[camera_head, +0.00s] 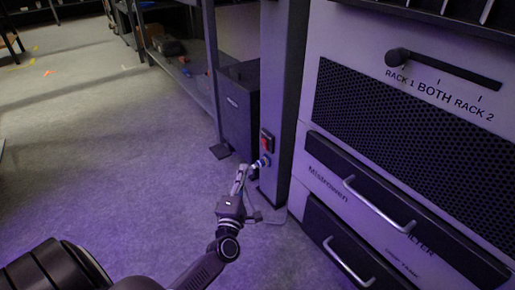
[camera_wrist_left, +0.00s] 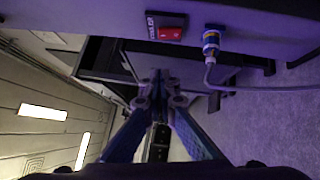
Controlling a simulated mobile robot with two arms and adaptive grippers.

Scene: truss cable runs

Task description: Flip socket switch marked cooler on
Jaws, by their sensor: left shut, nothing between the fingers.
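The red socket switch (camera_head: 267,140) sits in a dark housing on the narrow face of the grey column. In the left wrist view the red switch (camera_wrist_left: 171,32) is at the top, with a small label beside it that seems to read COOLER. A blue and white plug (camera_wrist_left: 211,40) with a grey cable is beside it; it also shows below the switch in the head view (camera_head: 261,162). My left gripper (camera_head: 243,172) is shut and empty, just below and left of the switch, apart from it. Whether the switch is on or off cannot be told.
A grey cabinet (camera_head: 318,165) with a mesh panel and drawers with bar handles (camera_head: 378,203) stands at the right. A dark box (camera_head: 238,112) and a metal shelf rack (camera_head: 213,70) stand behind the column. The floor (camera_head: 110,150) at the left is open.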

